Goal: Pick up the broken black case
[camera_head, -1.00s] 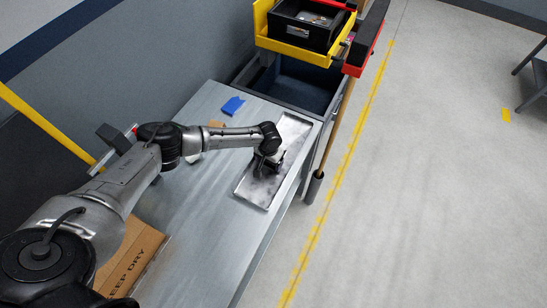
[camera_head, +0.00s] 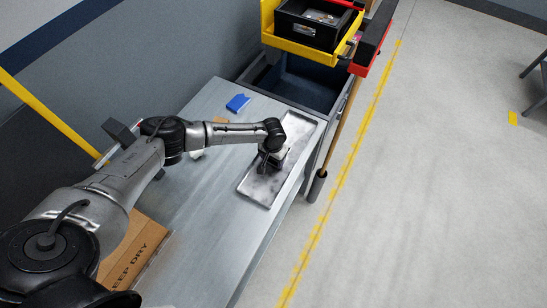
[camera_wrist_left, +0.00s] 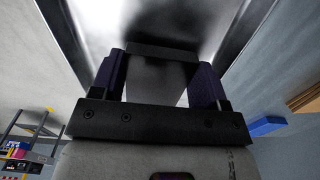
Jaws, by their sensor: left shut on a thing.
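My left gripper (camera_head: 268,164) reaches down to the shallow metal tray (camera_head: 262,195) on the grey bench. In the left wrist view the two dark fingers stand either side of a black piece, and the gripper (camera_wrist_left: 160,66) is shut on it. This piece, which looks like the black case (camera_wrist_left: 160,50), shows only as a dark bar at the fingertips. The gripper and wrist hide most of it in the head view. Its broken parts cannot be made out, nor whether it touches the tray. My right gripper is in neither view.
A blue object (camera_head: 238,103) lies on the bench left of the tray. A cardboard box marked "KEEP DRY" (camera_head: 135,250) is near the front left. A yellow bin (camera_head: 300,48) with a black box (camera_head: 308,25) stands beyond the bench. The floor at right is open.

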